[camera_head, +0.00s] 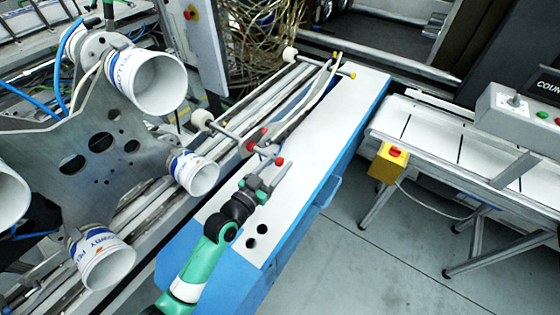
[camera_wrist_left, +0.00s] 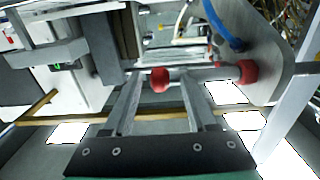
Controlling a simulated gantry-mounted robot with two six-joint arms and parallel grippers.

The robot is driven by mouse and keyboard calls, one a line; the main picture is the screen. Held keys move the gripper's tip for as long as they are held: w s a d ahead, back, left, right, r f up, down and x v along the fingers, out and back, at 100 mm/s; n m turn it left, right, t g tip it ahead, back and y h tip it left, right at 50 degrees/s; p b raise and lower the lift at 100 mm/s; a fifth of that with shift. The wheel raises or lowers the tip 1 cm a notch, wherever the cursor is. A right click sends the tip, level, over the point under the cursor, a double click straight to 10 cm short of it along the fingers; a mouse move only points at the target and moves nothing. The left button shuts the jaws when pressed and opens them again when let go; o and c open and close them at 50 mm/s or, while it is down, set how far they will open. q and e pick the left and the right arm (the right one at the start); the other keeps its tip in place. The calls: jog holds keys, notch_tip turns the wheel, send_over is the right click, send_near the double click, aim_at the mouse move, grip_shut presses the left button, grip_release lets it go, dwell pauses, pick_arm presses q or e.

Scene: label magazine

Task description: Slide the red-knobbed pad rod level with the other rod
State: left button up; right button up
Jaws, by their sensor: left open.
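The red-knobbed pad rod (camera_head: 229,133) lies across the label magazine, with its pale round pad (camera_head: 201,120) at the left end. Its red knobs show at the right end (camera_head: 279,161) and farther left (camera_head: 252,146). The other rod (camera_head: 320,64), with yellow knobs, lies farther back with a similar pad (camera_head: 290,54). My left gripper (camera_head: 268,170) is open close to the right-end red knob. In the left wrist view, a red knob (camera_wrist_left: 160,80) appears between its fingertips; contact cannot be told. A second red knob (camera_wrist_left: 247,72) shows to the right. My right gripper is not seen.
The magazine's white top (camera_head: 345,92) has a blue side and handle (camera_head: 325,190). A plate with white cups (camera_head: 155,80) stands at the left. A yellow box with a red button (camera_head: 389,162) hangs from a conveyor at the right. Grey floor lies between.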

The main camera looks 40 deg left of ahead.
pick_arm(q)
jog(key=shift+w+a, duration=0.1)
jog(key=shift+w, duration=0.7)
grip_shut()
dwell(0.8)
